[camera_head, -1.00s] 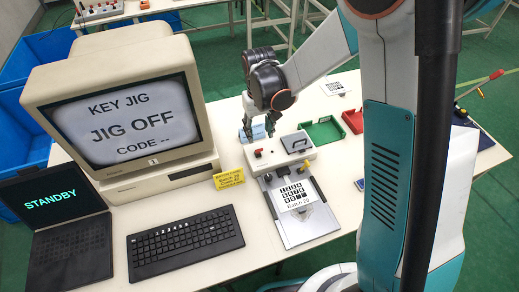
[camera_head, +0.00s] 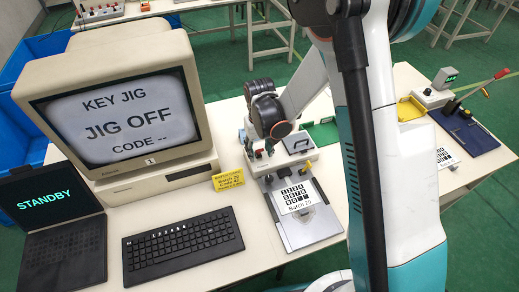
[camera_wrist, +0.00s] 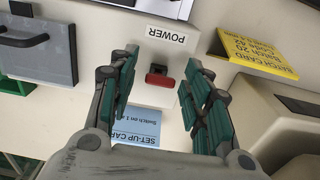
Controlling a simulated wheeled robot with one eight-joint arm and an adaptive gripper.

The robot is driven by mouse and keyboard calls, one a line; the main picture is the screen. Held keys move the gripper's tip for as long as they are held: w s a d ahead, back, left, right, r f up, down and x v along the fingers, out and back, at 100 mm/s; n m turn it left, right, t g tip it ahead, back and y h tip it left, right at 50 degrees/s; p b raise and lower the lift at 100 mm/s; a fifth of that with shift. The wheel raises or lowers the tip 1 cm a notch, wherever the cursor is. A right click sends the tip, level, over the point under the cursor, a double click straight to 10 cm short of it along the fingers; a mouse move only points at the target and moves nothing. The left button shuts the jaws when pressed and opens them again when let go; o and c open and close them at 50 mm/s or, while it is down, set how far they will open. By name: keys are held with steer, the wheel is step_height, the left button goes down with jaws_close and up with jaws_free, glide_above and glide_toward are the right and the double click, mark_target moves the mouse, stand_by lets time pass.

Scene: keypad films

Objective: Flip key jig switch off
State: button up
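The key jig (camera_head: 310,157) is a pale box with a grey-lidded part, at the middle of the table in the head view. In the wrist view its red switch (camera_wrist: 160,79) sits on a dark mount beside a POWER label (camera_wrist: 166,35). My gripper (camera_wrist: 160,62) is open, with its teal-padded fingers on either side of the switch. No contact with the switch shows. The monitor (camera_head: 120,115) reads "KEY JIG, JIG OFF, CODE --".
A yellow batch card (camera_head: 228,180) stands left of the jig, also in the wrist view (camera_wrist: 258,53). A blue set-up card (camera_wrist: 137,127) lies by the gripper. A keyboard (camera_head: 182,244), a laptop (camera_head: 48,205) reading STANDBY and a green tray (camera_head: 323,132) are nearby.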

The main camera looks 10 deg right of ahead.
jaws_close()
steer(key=shift+s+f+t+b, duration=0.2)
steer(key=shift+s+t+b, duration=0.05)
steer(key=shift+t+b, duration=0.3)
steer(key=shift+s+d+t+b, duration=0.1)
steer(key=shift+s+t+b, duration=0.05)
steer(key=shift+t+b, duration=0.3)
steer(key=shift+o, duration=0.8)
jaws_free()
steer(key=shift+r, duration=0.15)
step_height(320, 180, up, 12)
steer(key=s, duration=0.2)
steer(key=shift+d+f, duration=0.2)
